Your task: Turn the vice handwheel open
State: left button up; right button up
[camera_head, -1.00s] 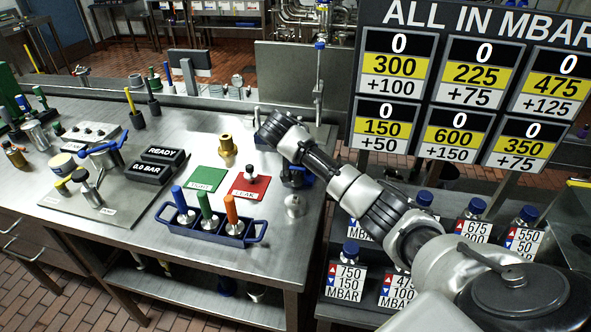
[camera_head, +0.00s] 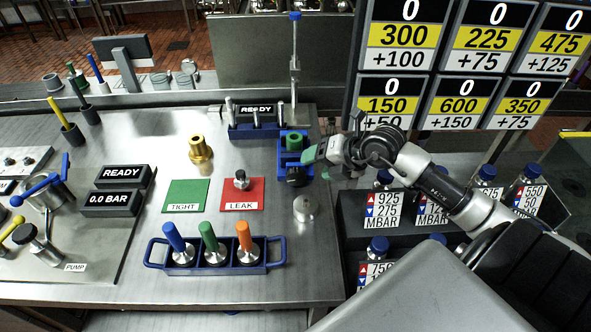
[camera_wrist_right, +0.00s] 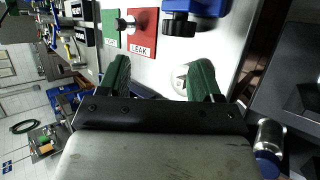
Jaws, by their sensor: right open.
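The blue vice (camera_head: 283,158) stands near the right edge of the steel bench, with a green round part (camera_head: 294,140) in its top. Its black handwheel (camera_head: 296,178) is on the near side. In the right wrist view, the blue vice (camera_wrist_right: 206,6) is cut off by the top edge, with the black handwheel (camera_wrist_right: 178,27) below it. My right gripper (camera_head: 313,154) is just right of the vice. Its green fingers (camera_wrist_right: 161,75) are spread and empty, and the handwheel lies beyond them, not between them. My left gripper is not in view.
A green TIGHT pad (camera_head: 186,195) and red LEAK pad (camera_head: 242,194) lie left of the vice, with a brass fitting (camera_head: 199,148) behind. A blue rack (camera_head: 216,268) with three coloured handles stands in front. A round metal piece (camera_head: 305,208) is near the handwheel.

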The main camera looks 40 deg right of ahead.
aim_at(299, 177)
jog(key=shift+g+h, duration=0.3)
jog(key=shift+h, duration=0.1)
jog(key=x, duration=0.3)
jog(key=p+x, duration=0.1)
jog(key=x, duration=0.2)
jog(key=d+f+x, duration=0.1)
jog(key=x, duration=0.2)
jog(key=shift+s+f+p, duration=0.15)
jog(key=shift+s+p, duration=0.2)
jog(key=shift+p, duration=0.05)
jog(key=shift+w+a+f, duration=0.15)
jog(key=shift+w+f, duration=0.15)
jog(key=shift+f, duration=0.1)
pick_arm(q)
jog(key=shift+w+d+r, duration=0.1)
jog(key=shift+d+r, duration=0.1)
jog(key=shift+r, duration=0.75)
pick_arm(e)
jog(key=c, duration=0.7)
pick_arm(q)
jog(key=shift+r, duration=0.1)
pick_arm(e)
jog(key=shift+o, duration=0.2)
